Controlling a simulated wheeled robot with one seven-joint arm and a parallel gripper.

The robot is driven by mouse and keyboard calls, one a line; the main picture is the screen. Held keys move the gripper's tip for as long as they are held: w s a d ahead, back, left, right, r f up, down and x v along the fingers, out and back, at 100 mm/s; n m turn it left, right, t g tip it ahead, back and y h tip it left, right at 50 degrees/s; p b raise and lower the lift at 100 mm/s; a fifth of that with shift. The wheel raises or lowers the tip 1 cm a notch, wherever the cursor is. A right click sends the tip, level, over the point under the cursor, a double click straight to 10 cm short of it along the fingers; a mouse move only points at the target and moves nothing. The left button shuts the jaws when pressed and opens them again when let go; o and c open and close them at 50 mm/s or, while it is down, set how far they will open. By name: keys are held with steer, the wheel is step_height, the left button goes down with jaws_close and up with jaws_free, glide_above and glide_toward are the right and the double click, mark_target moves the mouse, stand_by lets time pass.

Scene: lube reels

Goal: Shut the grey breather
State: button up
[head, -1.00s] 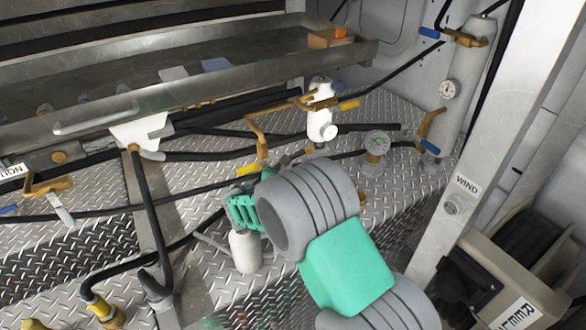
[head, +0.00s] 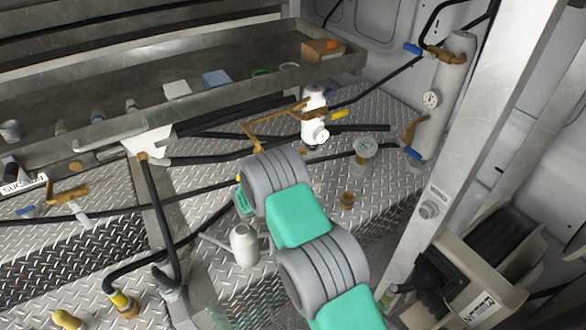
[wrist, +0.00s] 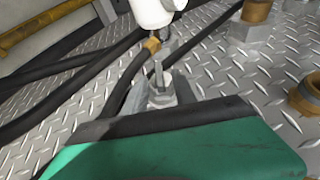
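In the wrist view a small grey fitting with an upright flat tab (wrist: 160,88) stands just beyond my gripper, below a white body. It may be the grey breather, but I cannot be sure. My gripper (head: 243,202) shows as a small teal part in the head view, mostly hidden behind my grey wrist link. In the wrist view its teal body fills the bottom edge. The white filter body (head: 314,117), with brass levers, stands behind my arm.
Black hoses (head: 200,157) cross the diamond-plate floor around the work spot. A metal post (head: 440,190) and hose reel (head: 480,270) bound the right.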

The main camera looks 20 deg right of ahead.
steer(key=shift+c, duration=0.4)
jaws_close()
